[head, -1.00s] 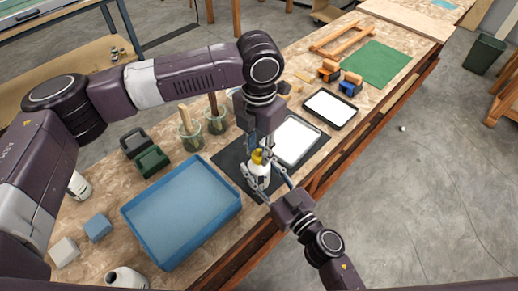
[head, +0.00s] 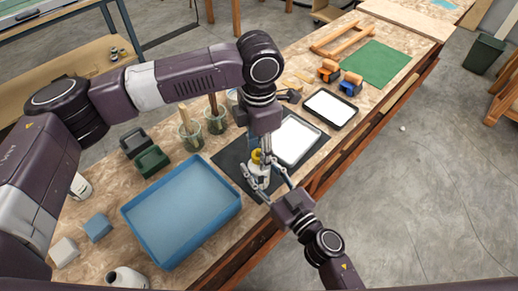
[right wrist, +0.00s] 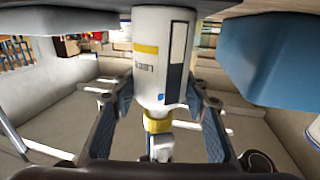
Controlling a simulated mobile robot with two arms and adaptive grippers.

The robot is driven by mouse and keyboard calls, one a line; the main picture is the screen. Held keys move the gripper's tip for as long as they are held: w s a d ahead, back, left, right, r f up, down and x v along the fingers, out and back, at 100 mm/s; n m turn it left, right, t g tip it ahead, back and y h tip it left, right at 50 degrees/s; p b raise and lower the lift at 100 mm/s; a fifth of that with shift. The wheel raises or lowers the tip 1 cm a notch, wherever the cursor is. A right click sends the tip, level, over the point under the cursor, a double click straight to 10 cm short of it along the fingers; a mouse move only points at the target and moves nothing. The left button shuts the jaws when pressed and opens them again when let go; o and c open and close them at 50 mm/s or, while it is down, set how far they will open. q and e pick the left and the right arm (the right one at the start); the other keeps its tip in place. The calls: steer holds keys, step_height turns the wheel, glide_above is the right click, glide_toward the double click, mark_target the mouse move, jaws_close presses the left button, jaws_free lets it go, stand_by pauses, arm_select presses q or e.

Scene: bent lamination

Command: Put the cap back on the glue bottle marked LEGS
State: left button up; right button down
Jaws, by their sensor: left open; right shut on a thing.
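The white glue bottle (head: 259,179) stands on a dark mat (head: 232,160) in the head view. In the right wrist view the bottle (right wrist: 163,60) appears inverted, with a yellow band and small dark lettering too blurred to read surely. A yellow cap (head: 256,156) is at its top; in the right wrist view the yellow (right wrist: 158,123) meets the bottle's neck end. Whether it is fully seated I cannot tell. My right gripper (head: 262,187) is shut on the bottle's sides. My left gripper (head: 267,157) is open, pointing down close beside the cap and partly hiding it.
A blue tray (head: 183,258) lies left of the bottle, a white-filled tray (head: 296,140) to its right. Glass jars with brushes (head: 215,121) stand behind. Other white bottles (head: 80,187) (head: 126,279) are at the left. The table's front edge is close to my right arm.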

arm_select(q)
steer(key=shift+r, duration=0.1)
steer(key=shift+r, duration=2.2)
steer(key=shift+c, duration=0.4)
